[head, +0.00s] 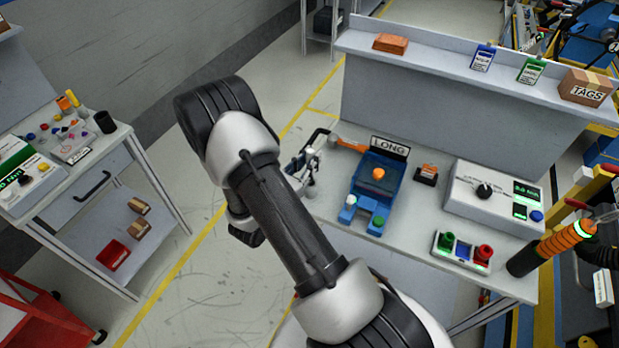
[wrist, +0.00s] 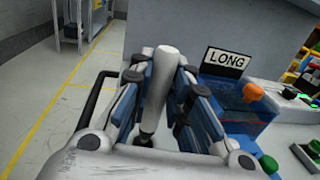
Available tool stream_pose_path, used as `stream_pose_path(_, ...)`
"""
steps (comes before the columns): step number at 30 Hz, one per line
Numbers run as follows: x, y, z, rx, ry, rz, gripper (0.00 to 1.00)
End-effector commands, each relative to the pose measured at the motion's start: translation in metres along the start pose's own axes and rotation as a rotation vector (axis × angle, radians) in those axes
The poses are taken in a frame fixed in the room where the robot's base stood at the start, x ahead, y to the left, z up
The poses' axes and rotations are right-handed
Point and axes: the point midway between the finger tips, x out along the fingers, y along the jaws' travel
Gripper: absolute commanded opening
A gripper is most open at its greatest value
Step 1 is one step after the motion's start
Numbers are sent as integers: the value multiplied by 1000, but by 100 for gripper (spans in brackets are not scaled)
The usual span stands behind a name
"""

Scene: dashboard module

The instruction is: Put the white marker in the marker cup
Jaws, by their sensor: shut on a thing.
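My gripper (wrist: 161,72) is shut on the white marker (wrist: 156,88), which stands roughly upright between the fingers in the wrist view. Its lower end is narrow and dark. In the head view my gripper (head: 305,166) is at the left end of the grey bench, left of the blue fixture, and the marker is too small to make out there. A black cup (head: 105,122), which looks like the marker cup, stands at the right back corner of the left table, well away from my gripper. I cannot see inside it.
The blue fixture (head: 381,178) with the LONG sign (head: 389,147) is close to my gripper. A black handle (wrist: 97,92) rises at the bench edge. Yellow and orange upright items (head: 70,99) stand beside the cup. Open floor (head: 190,170) lies between the tables.

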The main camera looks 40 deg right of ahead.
Motion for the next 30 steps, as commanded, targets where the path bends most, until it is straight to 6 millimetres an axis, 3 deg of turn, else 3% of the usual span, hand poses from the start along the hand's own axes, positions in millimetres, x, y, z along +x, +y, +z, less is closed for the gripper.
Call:
stream_pose_path(8,0,0,-24,0,0,0,1)
stream_pose_path(15,0,0,-58,0,0,0,1)
stream_pose_path(26,0,0,-61,1,0,0,1)
stream_pose_path(27,0,0,-61,1,0,0,18)
stream_pose_path(30,0,0,-60,1,0,0,25)
